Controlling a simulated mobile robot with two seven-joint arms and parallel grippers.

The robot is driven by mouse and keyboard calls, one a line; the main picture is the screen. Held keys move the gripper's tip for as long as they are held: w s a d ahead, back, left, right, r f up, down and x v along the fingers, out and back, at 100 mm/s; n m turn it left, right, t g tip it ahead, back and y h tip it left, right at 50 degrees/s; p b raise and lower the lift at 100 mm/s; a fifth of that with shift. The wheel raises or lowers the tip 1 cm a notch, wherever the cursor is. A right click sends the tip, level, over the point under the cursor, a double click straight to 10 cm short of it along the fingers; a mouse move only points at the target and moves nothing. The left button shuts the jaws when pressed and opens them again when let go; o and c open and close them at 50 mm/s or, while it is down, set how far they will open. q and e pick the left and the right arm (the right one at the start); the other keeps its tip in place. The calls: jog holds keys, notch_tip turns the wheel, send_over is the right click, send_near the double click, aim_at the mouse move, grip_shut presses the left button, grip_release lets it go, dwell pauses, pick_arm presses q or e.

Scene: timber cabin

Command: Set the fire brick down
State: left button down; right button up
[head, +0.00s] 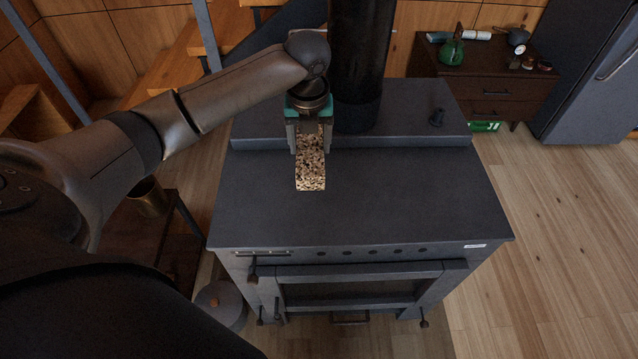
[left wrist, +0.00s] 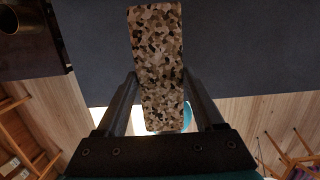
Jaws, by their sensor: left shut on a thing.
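The fire brick (head: 311,172) is a speckled tan, brown and black block. My left gripper (head: 309,146) is shut on it, with one finger on each side, over the left part of the dark stove top (head: 400,200). In the left wrist view the brick (left wrist: 157,60) sticks out beyond the fingertips of the left gripper (left wrist: 160,85). I cannot tell whether the brick touches the stove top or hangs just above it. My right gripper is not in view.
A black stovepipe (head: 358,80) rises close beside the gripper. The middle and right of the stove top are bare. A cabinet (head: 485,85) with a green kettle (head: 452,52) stands at the back right.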

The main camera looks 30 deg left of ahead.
pick_arm(q)
jog(key=shift+w+f+b, duration=0.1)
jog(key=shift+f+b, duration=1.1)
jog(key=shift+f, duration=5.25)
jog(key=shift+f, duration=0.2)
grip_release()
jog(key=r+p, duration=0.1)
jog(key=r, duration=0.3)
jog(key=s+r+p, duration=0.1)
jog(key=r, duration=0.3)
jog(key=d+r, duration=0.1)
jog(key=r, duration=0.3)
jog(key=shift+s+r+p, duration=0.1)
jog(key=shift+s+p, duration=0.25)
jog(key=shift+p, duration=0.05)
